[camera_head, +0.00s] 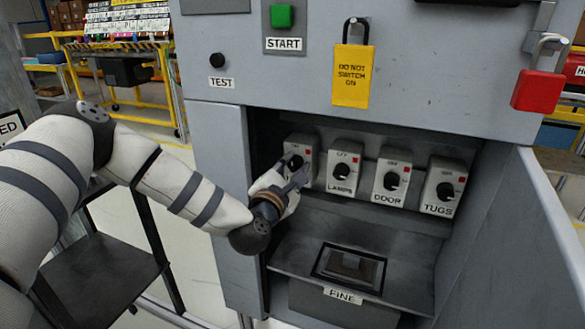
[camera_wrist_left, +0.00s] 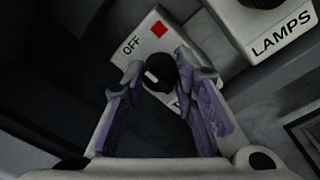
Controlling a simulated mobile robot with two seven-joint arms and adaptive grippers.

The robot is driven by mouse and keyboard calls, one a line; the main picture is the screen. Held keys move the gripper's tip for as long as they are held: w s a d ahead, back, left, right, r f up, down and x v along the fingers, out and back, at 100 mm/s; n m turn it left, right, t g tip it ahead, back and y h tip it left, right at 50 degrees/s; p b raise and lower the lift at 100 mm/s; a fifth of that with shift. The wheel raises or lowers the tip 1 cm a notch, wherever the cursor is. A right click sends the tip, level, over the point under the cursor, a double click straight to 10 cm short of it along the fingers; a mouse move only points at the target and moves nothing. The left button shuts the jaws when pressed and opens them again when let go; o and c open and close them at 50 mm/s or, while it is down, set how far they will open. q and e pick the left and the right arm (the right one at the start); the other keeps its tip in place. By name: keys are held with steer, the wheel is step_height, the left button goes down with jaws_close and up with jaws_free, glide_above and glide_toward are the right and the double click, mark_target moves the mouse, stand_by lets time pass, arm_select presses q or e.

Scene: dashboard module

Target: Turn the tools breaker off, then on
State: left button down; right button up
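The leftmost breaker (camera_head: 302,146) is a grey box with a black round knob, in the recess of the grey cabinet. Its name label is hidden behind my gripper. In the left wrist view the breaker (camera_wrist_left: 144,36) shows "OFF" and a red square. The knob (camera_wrist_left: 160,72) has a white mark on its left side. My left gripper (camera_head: 298,176) is at this breaker. In the wrist view its two purple-grey fingers (camera_wrist_left: 160,80) stand apart on either side of the knob; the right one is very close, and contact is unclear. My right gripper is not in view.
Breakers labelled LAMPS (camera_head: 342,168), DOOR (camera_head: 391,181) and TUGS (camera_head: 442,188) stand in a row to the right. A FINE panel (camera_head: 345,295) lies below. The open door (camera_head: 520,240) bounds the right.

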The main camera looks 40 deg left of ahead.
arm_select(q)
steer(key=shift+m, duration=0.3)
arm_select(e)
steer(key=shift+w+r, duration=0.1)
arm_select(q)
steer(key=m+p, duration=0.1)
steer(key=m, duration=0.2)
steer(key=shift+m, duration=0.4)
steer(key=m+p, duration=0.1)
steer(key=m, duration=0.3)
steer(key=shift+m+t+p, duration=0.3)
steer(key=shift+m+p, duration=0.1)
steer(key=m+p, duration=0.1)
steer(key=m, duration=0.4)
steer(key=shift+f+m+p, duration=0.1)
steer(key=shift+m+p, duration=0.2)
steer(key=shift+a+f+m+h+p, duration=0.15)
steer(key=shift+m+h+p, duration=0.25)
steer(key=shift+m, duration=1.4)
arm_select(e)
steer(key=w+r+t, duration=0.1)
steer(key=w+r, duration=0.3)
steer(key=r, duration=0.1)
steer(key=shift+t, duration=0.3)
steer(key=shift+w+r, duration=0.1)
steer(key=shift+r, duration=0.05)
arm_select(q)
steer(key=c, duration=1.3)
jaws_free()
